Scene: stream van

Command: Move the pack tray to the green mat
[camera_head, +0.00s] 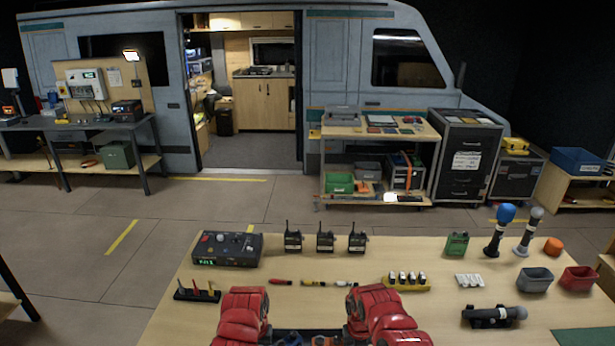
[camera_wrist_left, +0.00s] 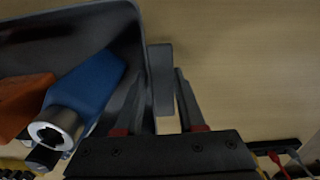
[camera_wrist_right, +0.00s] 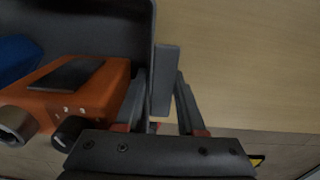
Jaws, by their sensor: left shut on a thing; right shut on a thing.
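The pack tray is a dark grey tray, seen in the left wrist view (camera_wrist_left: 118,22) and in the right wrist view (camera_wrist_right: 110,25). A blue pack (camera_wrist_left: 88,95) and an orange pack (camera_wrist_right: 85,92) lie in it. My left gripper (camera_wrist_left: 162,85) is shut on a flat tab on one side of the tray. My right gripper (camera_wrist_right: 165,90) is shut on a tab on the opposite side. In the head view only a dark sliver of the tray shows between my red arms, at the bottom edge. The green mat (camera_head: 584,338) lies at the table's lower right, partly cut off.
The wooden table (camera_head: 330,262) holds a black control box (camera_head: 227,249), several radios (camera_head: 325,238), a yellow battery rack (camera_head: 406,283) and a microphone on a black stand (camera_head: 492,317) left of the mat. Grey (camera_head: 536,281) and red (camera_head: 579,279) bins stand behind the mat.

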